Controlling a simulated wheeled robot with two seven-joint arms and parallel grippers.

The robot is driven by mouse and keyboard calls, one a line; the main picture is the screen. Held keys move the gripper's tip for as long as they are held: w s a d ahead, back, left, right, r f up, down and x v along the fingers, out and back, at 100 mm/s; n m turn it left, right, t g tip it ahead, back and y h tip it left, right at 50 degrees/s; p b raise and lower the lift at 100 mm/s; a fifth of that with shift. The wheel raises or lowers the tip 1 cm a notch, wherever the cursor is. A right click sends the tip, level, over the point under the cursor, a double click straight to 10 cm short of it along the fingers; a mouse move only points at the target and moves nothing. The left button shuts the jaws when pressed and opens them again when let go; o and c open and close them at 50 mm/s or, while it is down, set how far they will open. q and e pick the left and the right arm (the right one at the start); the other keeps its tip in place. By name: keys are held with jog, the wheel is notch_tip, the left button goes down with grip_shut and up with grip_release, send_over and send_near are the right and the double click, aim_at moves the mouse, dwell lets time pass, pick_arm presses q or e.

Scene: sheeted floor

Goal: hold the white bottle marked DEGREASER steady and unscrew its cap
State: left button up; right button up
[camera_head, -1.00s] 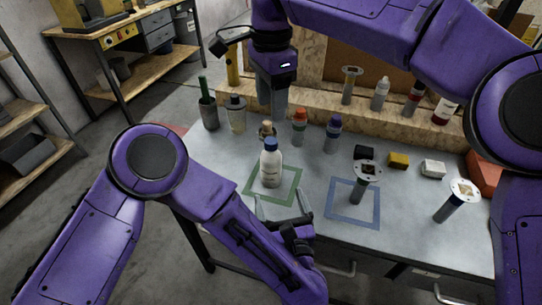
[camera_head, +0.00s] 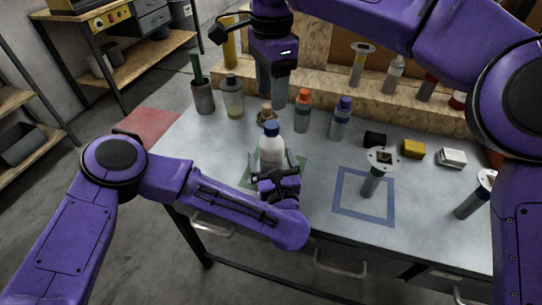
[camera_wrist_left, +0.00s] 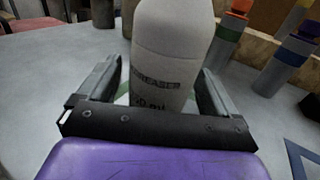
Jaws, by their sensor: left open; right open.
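The white DEGREASER bottle (camera_head: 271,152) stands upright on the grey bench, with its dark blue cap (camera_head: 272,128) on. In the left wrist view, the bottle (camera_wrist_left: 165,45) shows its dark lettering, and its top is out of frame. My left gripper (camera_head: 272,163) is low at the bottle's near side, open, with one finger on either side of it. Whether the fingers touch it is unclear. My right gripper (camera_head: 276,98) is open, pointing down above the bench, higher in the picture than the cap and apart from it.
A green taped square (camera_head: 248,181) lies under the bottle, a blue one (camera_head: 345,210) to its right. A small brown-topped bottle (camera_head: 267,116), an orange-capped bottle (camera_head: 303,112) and a purple-capped bottle (camera_head: 341,118) stand close behind. A flanged post (camera_head: 371,184) stands at the blue square.

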pick_arm(q)
jog(key=shift+x, duration=1)
